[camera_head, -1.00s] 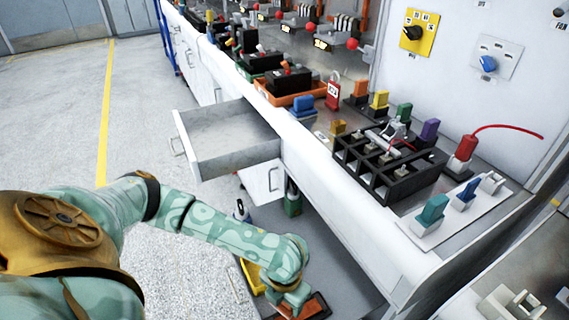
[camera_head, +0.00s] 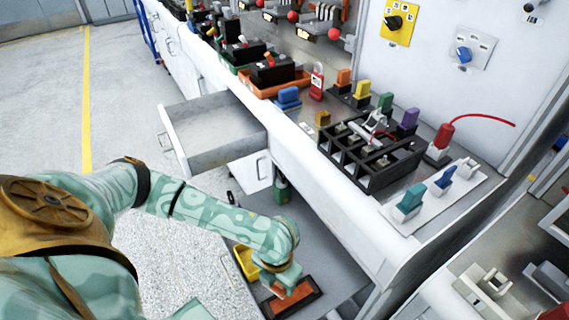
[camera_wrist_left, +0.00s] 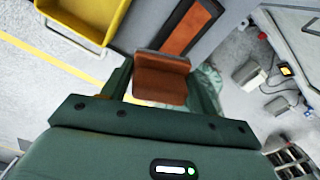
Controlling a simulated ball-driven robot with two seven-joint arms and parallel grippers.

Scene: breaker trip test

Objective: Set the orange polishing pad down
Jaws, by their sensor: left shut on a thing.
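The orange polishing pad (camera_wrist_left: 160,78) is a brownish-orange block between the fingers of my left gripper (camera_wrist_left: 160,92) in the left wrist view. My left gripper is shut on it. In the head view, my left gripper (camera_head: 280,280) is low, at a dark-rimmed tray (camera_head: 312,296) with an orange inside. The tray also shows in the left wrist view (camera_wrist_left: 207,22), just beyond the pad. I cannot tell whether the pad touches the tray. My right gripper is not in view.
A yellow bin (camera_head: 245,262) stands close left of the tray, on a grey low shelf (camera_head: 335,270) under the white bench (camera_head: 320,195). An open drawer (camera_head: 210,135) juts out above. A green bottle (camera_head: 282,190) stands farther back. The bench top is crowded with breakers and a black rack (camera_head: 365,165).

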